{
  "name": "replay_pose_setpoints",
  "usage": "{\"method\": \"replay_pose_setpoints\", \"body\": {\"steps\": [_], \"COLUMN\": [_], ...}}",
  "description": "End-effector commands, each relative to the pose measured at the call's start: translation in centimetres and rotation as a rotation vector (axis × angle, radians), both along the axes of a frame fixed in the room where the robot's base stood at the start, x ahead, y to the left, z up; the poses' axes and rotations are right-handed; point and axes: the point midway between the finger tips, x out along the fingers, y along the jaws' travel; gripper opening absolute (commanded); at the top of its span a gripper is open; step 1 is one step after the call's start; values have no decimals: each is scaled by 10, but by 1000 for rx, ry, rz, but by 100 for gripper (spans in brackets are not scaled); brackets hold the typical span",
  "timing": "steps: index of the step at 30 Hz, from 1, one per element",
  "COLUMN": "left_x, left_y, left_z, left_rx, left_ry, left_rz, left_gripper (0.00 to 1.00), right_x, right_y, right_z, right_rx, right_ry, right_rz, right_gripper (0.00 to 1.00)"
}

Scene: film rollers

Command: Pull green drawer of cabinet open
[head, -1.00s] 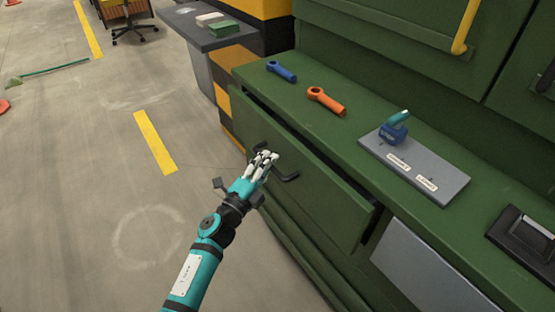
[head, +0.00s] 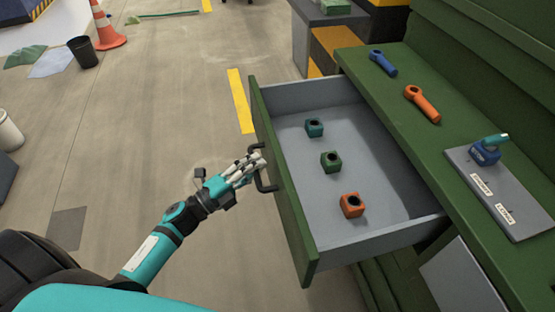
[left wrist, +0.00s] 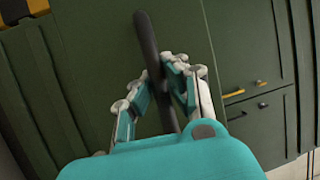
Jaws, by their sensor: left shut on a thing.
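The green drawer (head: 281,190) of the green cabinet (head: 396,112) is pulled well out, and its grey inside shows in the head view. A dark bar handle (head: 262,178) is on its front. My left gripper (head: 258,163) is shut on this handle. In the left wrist view, my left gripper (left wrist: 172,85) has its fingers on both sides of the dark handle (left wrist: 150,50). Inside the drawer are a teal block (head: 314,128), a green block (head: 330,162) and an orange block (head: 352,205), each with a dark hole. My right gripper is not in view.
On the cabinet top lie a blue tool (head: 382,63), an orange tool (head: 423,104) and a grey plate (head: 500,195) with a blue and teal piece. An orange cone (head: 105,28) and a dark bin (head: 83,52) stand far left. The floor left of the drawer is clear.

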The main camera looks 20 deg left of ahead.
Motion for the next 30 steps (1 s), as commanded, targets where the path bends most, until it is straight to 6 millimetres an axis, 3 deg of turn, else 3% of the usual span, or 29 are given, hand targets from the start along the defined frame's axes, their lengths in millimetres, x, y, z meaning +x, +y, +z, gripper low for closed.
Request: {"method": "replay_pose_setpoints", "body": {"steps": [7,20,21,27,30], "left_x": [-14,-16,-16,-15,-15], "left_y": [16,19,19,19,19], "left_z": [-4,-4,-4,-3,-2], "left_rx": [-1,-2,-2,-1,-1], "left_ry": [9,10,10,6,5], "left_rz": [-2,-2,-1,0,0], "left_gripper": [0,0,11,37,38], "right_x": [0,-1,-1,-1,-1], "right_y": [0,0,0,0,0], "right_z": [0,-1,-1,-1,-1], "right_rx": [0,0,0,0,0], "right_ry": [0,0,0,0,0], "right_rz": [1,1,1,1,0], "right_gripper": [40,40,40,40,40]}}
